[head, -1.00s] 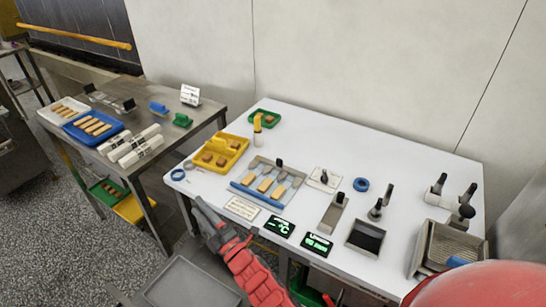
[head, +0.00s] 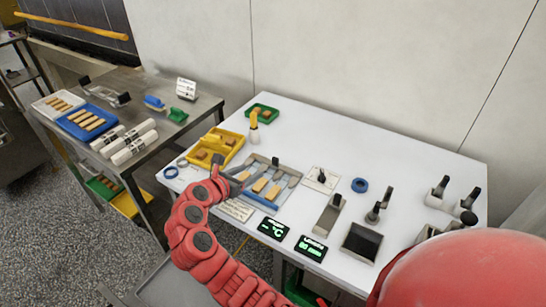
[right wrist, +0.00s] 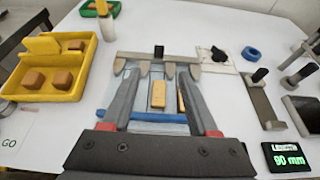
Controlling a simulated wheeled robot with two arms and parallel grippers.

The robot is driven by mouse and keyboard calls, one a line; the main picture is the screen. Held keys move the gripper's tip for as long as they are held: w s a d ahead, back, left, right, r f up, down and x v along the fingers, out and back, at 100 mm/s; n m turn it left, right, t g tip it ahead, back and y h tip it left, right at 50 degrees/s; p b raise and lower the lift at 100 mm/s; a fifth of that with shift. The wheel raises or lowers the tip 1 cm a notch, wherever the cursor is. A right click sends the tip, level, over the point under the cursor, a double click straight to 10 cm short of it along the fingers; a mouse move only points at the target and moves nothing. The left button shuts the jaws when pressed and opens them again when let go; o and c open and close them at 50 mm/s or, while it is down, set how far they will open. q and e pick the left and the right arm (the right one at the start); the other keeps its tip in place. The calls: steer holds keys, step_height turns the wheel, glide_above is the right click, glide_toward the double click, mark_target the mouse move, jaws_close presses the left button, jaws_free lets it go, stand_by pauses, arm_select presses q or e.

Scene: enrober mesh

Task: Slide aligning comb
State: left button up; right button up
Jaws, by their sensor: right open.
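The grey aligning comb (head: 285,168) with a black knob lies across the far side of a pale mesh panel on the white table; it also shows in the right wrist view (right wrist: 142,58). Finger-shaped biscuits (right wrist: 158,95) lie on the mesh between comb and front bar. A blue bar (head: 260,200) runs along the near edge. My right gripper (head: 238,178) is open and empty, above the mesh. In the right wrist view its fingers (right wrist: 160,76) point at the comb, the knob between them. Contact cannot be told. My left gripper is not in view.
A yellow tray (right wrist: 48,95) with brown blocks stands left of the mesh. Two green-lit displays (head: 311,248) lie in front.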

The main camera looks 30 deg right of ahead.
mark_target(274, 159)
steer(key=p+x, duration=0.2)
steer(key=x, duration=1.5)
steer(key=shift+c, duration=0.3)
jaws_close()
stand_by(0.5)
steer(key=shift+a, duration=0.1)
steer(key=s+a+p, duration=0.1)
steer(key=a, duration=0.1)
steer(key=s+a+p, duration=0.1)
steer(key=a+p, duration=0.1)
steer(key=s+a+p, duration=0.1)
steer(key=a+p, duration=0.1)
steer(key=shift+s+a+r, duration=0.15)
steer(key=shift+s, duration=0.25)
steer(key=shift+a+f, duration=0.1)
steer(key=shift+f, duration=0.2)
